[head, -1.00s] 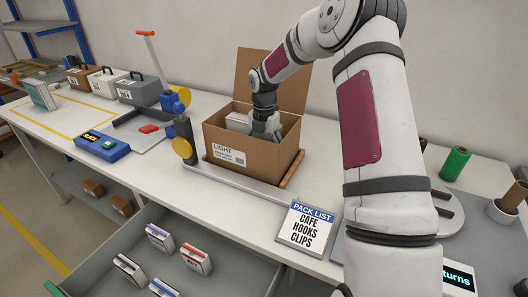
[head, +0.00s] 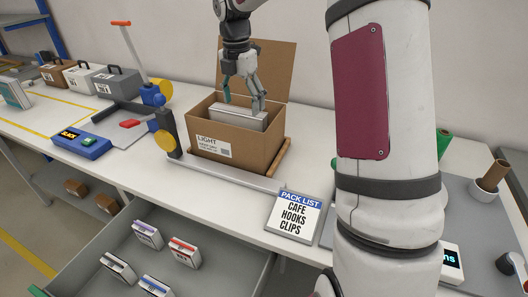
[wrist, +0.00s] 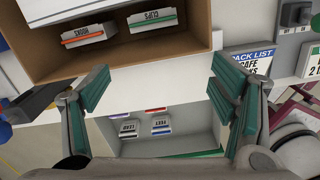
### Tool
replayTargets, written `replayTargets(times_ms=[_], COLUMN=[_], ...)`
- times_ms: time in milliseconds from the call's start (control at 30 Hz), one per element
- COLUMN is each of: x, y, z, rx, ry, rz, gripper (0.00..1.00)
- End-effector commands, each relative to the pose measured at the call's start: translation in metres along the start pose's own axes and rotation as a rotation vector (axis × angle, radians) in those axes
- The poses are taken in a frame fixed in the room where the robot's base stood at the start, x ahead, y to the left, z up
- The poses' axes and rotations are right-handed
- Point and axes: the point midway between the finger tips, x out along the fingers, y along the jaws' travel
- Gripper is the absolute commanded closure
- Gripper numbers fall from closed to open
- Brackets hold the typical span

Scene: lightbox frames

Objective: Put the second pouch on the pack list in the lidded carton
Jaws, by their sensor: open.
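The pack list (head: 294,214) reads CAFE, HOOKS, CLIPS, so its second line is HOOKS. The open brown carton (head: 257,157), marked LIGHT, has its lid raised at the back. In the wrist view, an orange-striped pouch labelled HOOKS (wrist: 88,34) and a green-striped pouch labelled CLIPS (wrist: 152,20) lie inside the carton (wrist: 150,62). My gripper (head: 243,103) is over the carton opening, fingers spread; it also shows in the wrist view (wrist: 160,85) with nothing between its fingers.
An open grey drawer (head: 205,277) below the bench front holds several pouches. A blue SLACK device (head: 83,142) and a blue-and-yellow clamp post (head: 165,140) stand left of the carton. Lidded cases (head: 115,88) are at the far left. A green roll stands at the right.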

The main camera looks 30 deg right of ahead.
Motion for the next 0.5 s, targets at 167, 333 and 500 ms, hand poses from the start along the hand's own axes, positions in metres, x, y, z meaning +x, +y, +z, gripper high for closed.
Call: replayTargets(times_ms=[167, 333, 500], x=[-0.05, -0.081, -0.097], y=[-0.034, -0.078, -0.129], z=[-0.059, -0.107, -0.152], rx=[0.325, 0.673, 1.031], ry=[-0.084, -0.116, -0.091], rz=[0.033, 0.105, 0.199], gripper=[0.21, 0.21, 0.21])
